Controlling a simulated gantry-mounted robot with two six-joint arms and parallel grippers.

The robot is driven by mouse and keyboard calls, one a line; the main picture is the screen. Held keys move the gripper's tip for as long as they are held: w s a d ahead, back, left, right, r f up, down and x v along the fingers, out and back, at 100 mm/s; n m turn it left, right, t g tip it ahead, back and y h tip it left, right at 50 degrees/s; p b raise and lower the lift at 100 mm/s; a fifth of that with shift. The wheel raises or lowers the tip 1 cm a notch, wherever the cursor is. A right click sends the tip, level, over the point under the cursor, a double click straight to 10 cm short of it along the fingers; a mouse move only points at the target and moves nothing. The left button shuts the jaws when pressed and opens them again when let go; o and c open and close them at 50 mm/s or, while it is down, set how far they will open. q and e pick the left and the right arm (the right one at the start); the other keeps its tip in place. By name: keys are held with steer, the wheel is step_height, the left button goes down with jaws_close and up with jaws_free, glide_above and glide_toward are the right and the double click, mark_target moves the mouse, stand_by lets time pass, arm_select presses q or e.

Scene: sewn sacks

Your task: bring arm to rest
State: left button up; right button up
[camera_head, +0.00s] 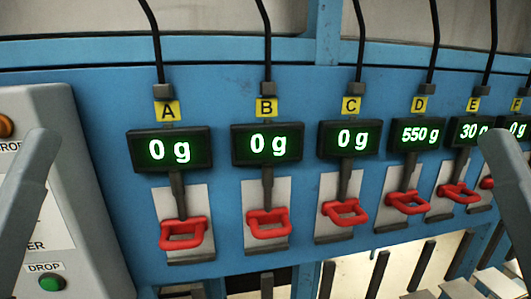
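A grey rounded link of my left arm (22,185) stands at the left edge, in front of a grey control box. A similar grey link of my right arm (508,175) stands at the right edge and covers part of the panel near display E. No gripper fingers show in the head view, so neither gripper's opening can be seen.
A blue panel (225,195) carries displays A (169,149) to F with red handles below. A, B and C read 0 g, D (417,135) 550 g. The control box (85,215) has a green DROP button (52,283). Dark bars lie below.

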step_height(320, 180, up, 30)
steer(key=p, duration=2.6)
steer(key=shift+f, duration=0.2)
